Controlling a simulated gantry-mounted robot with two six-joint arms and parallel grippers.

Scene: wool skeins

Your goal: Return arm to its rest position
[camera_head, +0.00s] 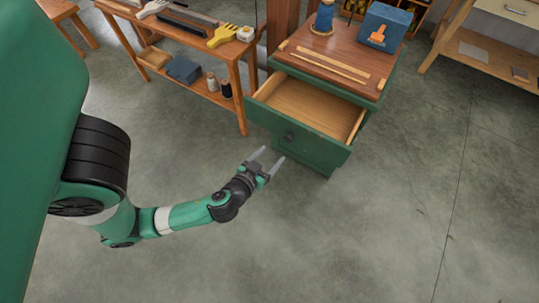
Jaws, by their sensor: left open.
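My left arm comes in from the left, green and black. My left gripper (268,160) is open, its two grey fingers apart with nothing between them. It is in front of the green cabinet's open drawer (300,147), a little below and left of the drawer's dark knob (289,136). From this view I cannot tell how far it is from the drawer front. The visible part of the drawer's inside is bare wood. My right gripper is not in view.
A blue box (385,27) and a blue spool (324,17) stand on the cabinet's wooden top (310,62). The grey floor (400,220) in front and right is clear.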

